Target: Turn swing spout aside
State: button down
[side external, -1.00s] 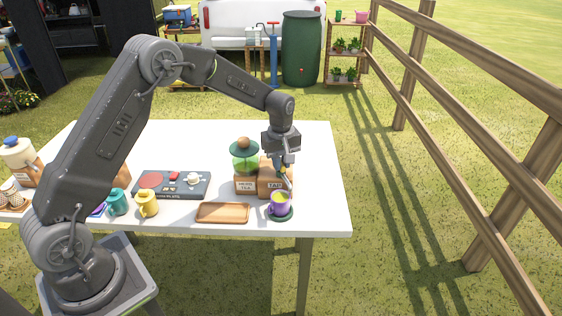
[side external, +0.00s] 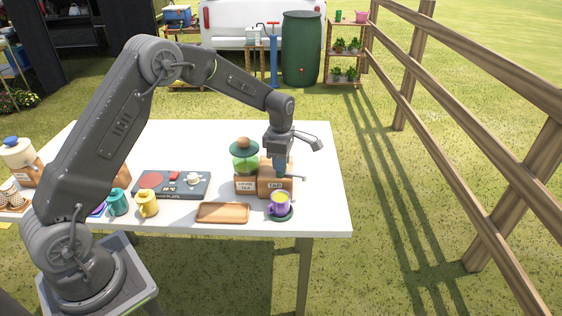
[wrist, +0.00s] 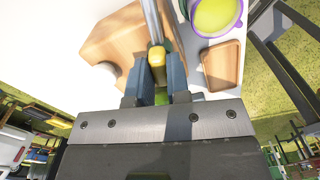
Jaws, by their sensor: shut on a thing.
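In the wrist view the spout (wrist: 151,18) is a silver bar with a yellow grip piece (wrist: 157,56). My gripper (side external: 281,174) points down over the block. In the wrist view its blue fingers (wrist: 157,72) are shut on the yellow piece. The cup (wrist: 213,14) holds yellow-green liquid. The spout's pivot is hidden by my fingers.
The cup stands on a dark green coaster (side external: 288,217). A wooden tray (side external: 222,212) lies to its left. A hot plate (side external: 172,185) and mugs are further left. The table right of the spout is clear.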

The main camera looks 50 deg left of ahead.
jog(key=shift+n, duration=1.3)
jog(key=shift+r, duration=0.1)
jog(key=c, duration=1.1)
grip_release()
notch_tip(320, 180, up, 14)
jog(key=shift+f, duration=0.15)
